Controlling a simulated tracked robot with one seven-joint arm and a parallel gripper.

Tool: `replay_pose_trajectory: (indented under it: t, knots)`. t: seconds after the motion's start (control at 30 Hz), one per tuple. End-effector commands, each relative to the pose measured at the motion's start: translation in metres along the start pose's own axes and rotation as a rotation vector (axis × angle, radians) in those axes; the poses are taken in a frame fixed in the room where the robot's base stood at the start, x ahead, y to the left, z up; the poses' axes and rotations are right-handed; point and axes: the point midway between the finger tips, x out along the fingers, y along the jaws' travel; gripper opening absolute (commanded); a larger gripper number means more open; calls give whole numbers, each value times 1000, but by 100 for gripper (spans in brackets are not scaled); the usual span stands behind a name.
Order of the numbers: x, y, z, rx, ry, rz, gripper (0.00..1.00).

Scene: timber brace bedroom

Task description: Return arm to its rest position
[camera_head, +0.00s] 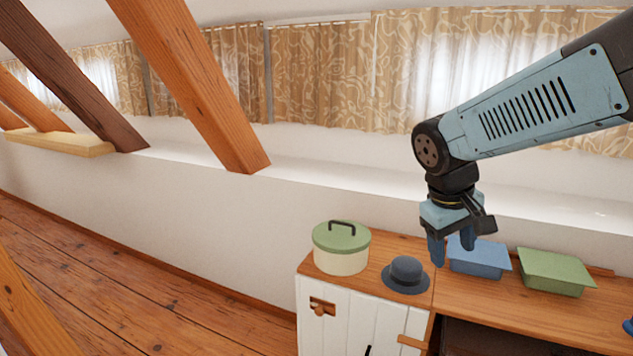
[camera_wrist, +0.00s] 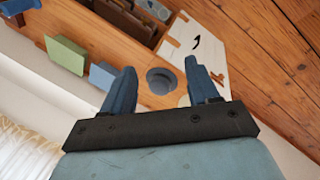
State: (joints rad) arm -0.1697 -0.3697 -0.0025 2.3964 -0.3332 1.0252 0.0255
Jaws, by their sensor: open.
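My gripper (camera_head: 452,248) hangs from my blue-grey arm above the wooden cabinet top (camera_head: 500,305), with its fingers pointing down. The fingers are apart and hold nothing. In the wrist view the gripper (camera_wrist: 160,80) is open too, with a dark grey hat (camera_wrist: 162,80) seen beyond and between the fingers. In the head view the hat (camera_head: 406,274) lies on the cabinet top, a little left of and below the fingertips. The gripper appears clear of it.
A cream pot with a green lid (camera_head: 341,248) stands left of the hat. A blue box (camera_head: 480,258) and a green box (camera_head: 555,271) stand to the right. Slanted timber braces (camera_head: 190,80) rise at the left. Open wooden floor (camera_head: 110,285) lies left of the cabinet.

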Motion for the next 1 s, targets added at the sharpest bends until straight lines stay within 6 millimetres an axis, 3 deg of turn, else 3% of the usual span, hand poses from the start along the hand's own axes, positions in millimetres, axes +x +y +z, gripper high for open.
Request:
replay_pose_trajectory:
  t: [0.2,0.5,1.0]
  knots:
    - [-26,-3,29,157,145,-88,60]
    - [-53,-11,57,323,320,-179,60]
    - [-59,-12,63,363,368,-202,60]
